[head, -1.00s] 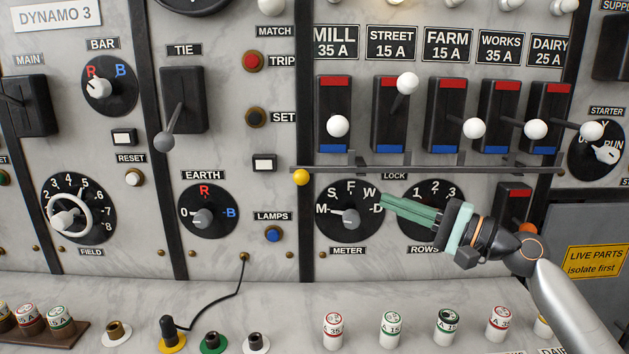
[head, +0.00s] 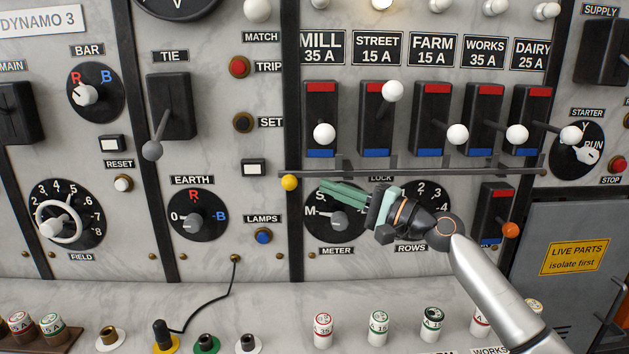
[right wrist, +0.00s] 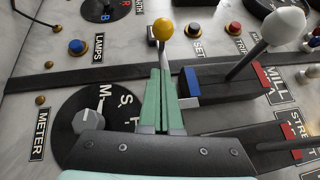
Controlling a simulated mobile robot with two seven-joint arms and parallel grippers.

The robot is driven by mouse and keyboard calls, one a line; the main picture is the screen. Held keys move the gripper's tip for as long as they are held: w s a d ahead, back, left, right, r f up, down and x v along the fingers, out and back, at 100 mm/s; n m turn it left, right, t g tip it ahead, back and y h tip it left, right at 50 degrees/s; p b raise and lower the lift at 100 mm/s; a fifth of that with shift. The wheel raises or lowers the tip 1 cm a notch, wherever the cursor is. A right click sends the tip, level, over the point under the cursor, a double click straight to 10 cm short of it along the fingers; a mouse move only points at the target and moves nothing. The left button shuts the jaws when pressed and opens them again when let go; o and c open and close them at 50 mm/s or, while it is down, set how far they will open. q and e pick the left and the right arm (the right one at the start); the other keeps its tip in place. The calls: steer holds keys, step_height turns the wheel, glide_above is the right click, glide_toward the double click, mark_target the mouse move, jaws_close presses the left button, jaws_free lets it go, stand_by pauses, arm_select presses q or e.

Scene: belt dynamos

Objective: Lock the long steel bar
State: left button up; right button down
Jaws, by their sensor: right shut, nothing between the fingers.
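The long steel bar (head: 450,173) runs level across the panel under the row of feeder switches. A yellow ball knob (head: 289,182) is at its left end. My right gripper (head: 323,188), with green fingers, is shut and empty in front of the meter dial, just below the bar and right of the yellow knob. In the right wrist view the closed fingertips (right wrist: 160,72) point at the yellow knob (right wrist: 163,29) and overlap its stem; I cannot tell whether they touch. The LOCK label (head: 381,179) is partly hidden behind the gripper. My left gripper is not in view.
Above the bar, the MILL lever (head: 323,133) is down and the STREET lever (head: 392,90) is up. The meter dial (head: 335,232) and the partly hidden rows dial (head: 432,197) are below it. Several fuses (head: 379,328) stand on the ledge.

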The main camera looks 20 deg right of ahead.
arm_select(q)
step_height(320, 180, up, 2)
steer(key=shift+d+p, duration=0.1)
steer(key=shift+p, duration=0.7)
arm_select(e)
steer(key=a, duration=0.4)
steer(key=shift+w+r, duration=0.15)
steer(key=shift+r, duration=0.2)
